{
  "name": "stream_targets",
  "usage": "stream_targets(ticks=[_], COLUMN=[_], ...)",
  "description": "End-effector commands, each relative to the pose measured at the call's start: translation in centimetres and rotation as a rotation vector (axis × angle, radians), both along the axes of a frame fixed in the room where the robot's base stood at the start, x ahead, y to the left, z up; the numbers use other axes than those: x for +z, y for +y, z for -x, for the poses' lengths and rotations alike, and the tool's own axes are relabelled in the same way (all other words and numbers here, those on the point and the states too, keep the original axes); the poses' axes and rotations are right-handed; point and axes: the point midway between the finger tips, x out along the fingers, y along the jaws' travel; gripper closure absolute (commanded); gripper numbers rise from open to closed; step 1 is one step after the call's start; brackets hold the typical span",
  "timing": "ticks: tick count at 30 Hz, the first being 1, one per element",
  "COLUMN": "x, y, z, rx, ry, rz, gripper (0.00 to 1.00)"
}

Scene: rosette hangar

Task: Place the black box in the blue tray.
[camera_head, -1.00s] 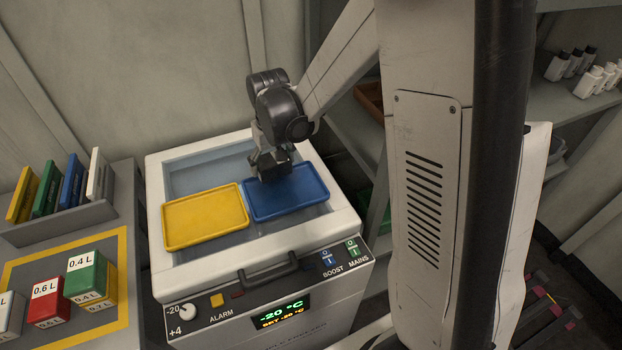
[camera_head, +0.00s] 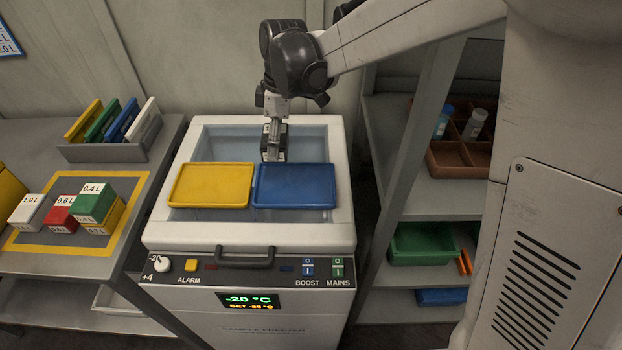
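The blue tray (camera_head: 294,186) lies on the right half of the open white chest freezer, beside a yellow tray (camera_head: 211,186). My gripper (camera_head: 273,155) points down just behind the back left edge of the blue tray in the picture. A dark block, which looks like the black box (camera_head: 284,137), is at its fingers and shows on both sides of them. The fingers appear closed on it. Its lower end is close to the tray's back edge; whether it touches anything is hidden.
The white freezer (camera_head: 165,226) has a raised rim and a front handle. On the left bench (camera_head: 75,268) are coloured volume blocks and a rack (camera_head: 102,152) of coloured plates. On the right, shelves hold a brown divided tray (camera_head: 455,160) and a green bin (camera_head: 421,244).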

Motion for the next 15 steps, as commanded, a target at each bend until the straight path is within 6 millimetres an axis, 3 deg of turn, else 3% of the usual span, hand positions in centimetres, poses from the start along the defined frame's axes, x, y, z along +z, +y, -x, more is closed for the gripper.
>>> stream_targets(ticks=[9, 15], x=[-3.8, -5.4], y=[-6.1, -8.7], z=[2.1, 3.0], rx=[-0.007, -0.006], ry=[0.001, 0.000], rz=[0.000, 0.000], gripper=[0.59, 0.59])
